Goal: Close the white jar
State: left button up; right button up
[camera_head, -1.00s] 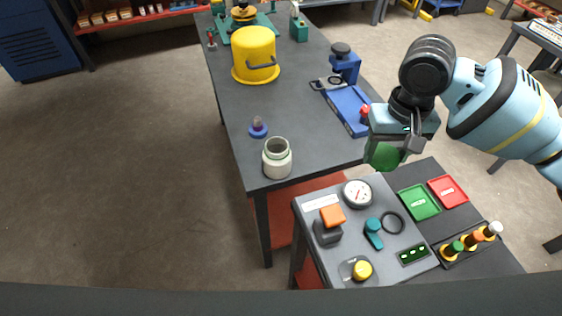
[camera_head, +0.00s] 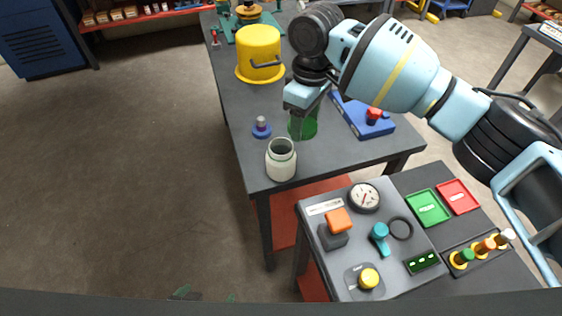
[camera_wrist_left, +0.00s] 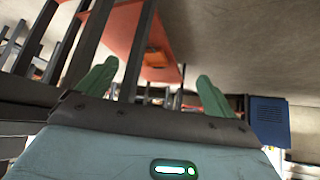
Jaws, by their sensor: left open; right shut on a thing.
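The white jar (camera_head: 281,162) stands upright at the near left corner of the dark table, with its mouth open. My right gripper (camera_head: 303,116) is shut on a green round thing (camera_head: 304,126), which looks like a lid held on edge. They are just behind and to the right of the jar, apart from it in the picture. The gripper partly hides the green thing. My left gripper (camera_head: 206,296) shows only as green fingertips at the bottom edge of the head view. It is open and empty in the left wrist view (camera_wrist_left: 158,88), far from the jar.
A blue disc with a knob (camera_head: 261,129) lies just behind the jar. A yellow pot (camera_head: 260,55) stands further back, and a blue tray (camera_head: 362,118) lies to the right. A control panel (camera_head: 322,230) stands in front of the table.

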pick_arm(q)
jog(key=w+d+r, duration=0.1)
jog(key=w, duration=0.3)
pick_arm(e)
jog(key=a+n, duration=0.2)
jog(key=a, duration=0.1)
jog(key=shift+w, duration=0.35)
jog(key=shift+w+a+r, duration=0.1)
jog(key=shift+w+a, duration=0.05)
jog(key=shift+a, duration=0.1)
pick_arm(q)
jog(key=m+t+h, duration=0.3)
jog(key=t+h, duration=0.2)
jog(key=t, duration=0.4)
send_near(286, 150)
jog(key=v, duration=0.4)
jog(key=shift+w+a, duration=0.1)
pick_arm(e)
jog(key=shift+w+a+n, duration=0.1)
jog(key=shift+a+n, duration=0.5)
jog(key=shift+n, duration=0.1)
pick_arm(q)
jog(key=x, duration=1.2)
jog(key=c, duration=1.5)
jog(key=shift+o, duration=0.2)
pick_arm(e)
jog(key=shift+f, duration=2.45)
